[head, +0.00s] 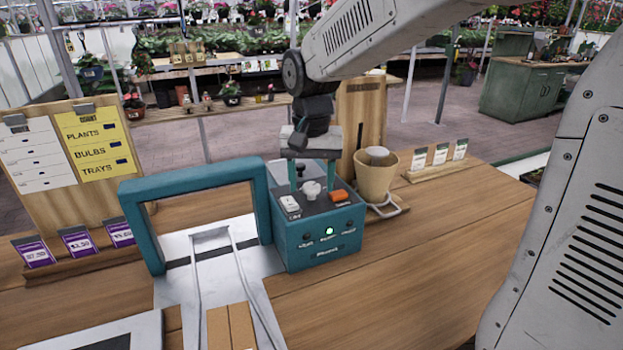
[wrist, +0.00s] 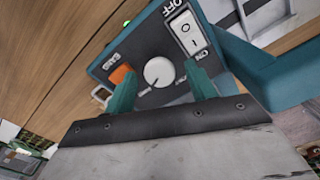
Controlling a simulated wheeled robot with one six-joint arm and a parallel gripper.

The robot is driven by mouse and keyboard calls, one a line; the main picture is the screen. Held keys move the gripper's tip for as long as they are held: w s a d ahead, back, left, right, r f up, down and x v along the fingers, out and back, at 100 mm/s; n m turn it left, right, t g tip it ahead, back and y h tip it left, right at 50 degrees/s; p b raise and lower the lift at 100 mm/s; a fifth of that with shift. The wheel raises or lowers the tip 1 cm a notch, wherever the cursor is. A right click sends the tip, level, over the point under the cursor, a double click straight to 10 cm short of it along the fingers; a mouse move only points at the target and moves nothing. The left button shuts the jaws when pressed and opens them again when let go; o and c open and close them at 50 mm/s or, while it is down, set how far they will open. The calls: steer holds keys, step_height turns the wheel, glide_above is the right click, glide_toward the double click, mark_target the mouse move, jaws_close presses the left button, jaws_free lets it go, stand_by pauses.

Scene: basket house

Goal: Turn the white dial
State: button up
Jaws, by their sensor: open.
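The white dial (head: 311,190) sits on top of a teal control box (head: 318,237), between a white rocker switch (head: 290,204) and an orange button (head: 338,196). In the wrist view the dial (wrist: 158,72) is round with a pointer line, and the switch (wrist: 187,32) and orange button (wrist: 122,75) flank it. My gripper (head: 311,183) is above the box, pointing down. Its teal fingers (wrist: 162,88) are open and empty, one on each side of the dial and apart from it in the wrist view. Their height over the panel is hard to tell.
A teal arch (head: 195,181) stands left of the box over a metal chute (head: 205,270). A tan pot (head: 375,180) stands close on the right. Price-card holders (head: 80,258) and a sign board stand at the left. The wooden counter (head: 430,265) is clear at right front.

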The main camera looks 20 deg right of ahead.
steer(key=shift+f, duration=0.1)
steer(key=shift+c, duration=0.4)
steer(key=c, duration=0.9)
steer(key=shift+n, duration=0.4)
steer(key=n, duration=1.3)
steer(key=o, duration=1)
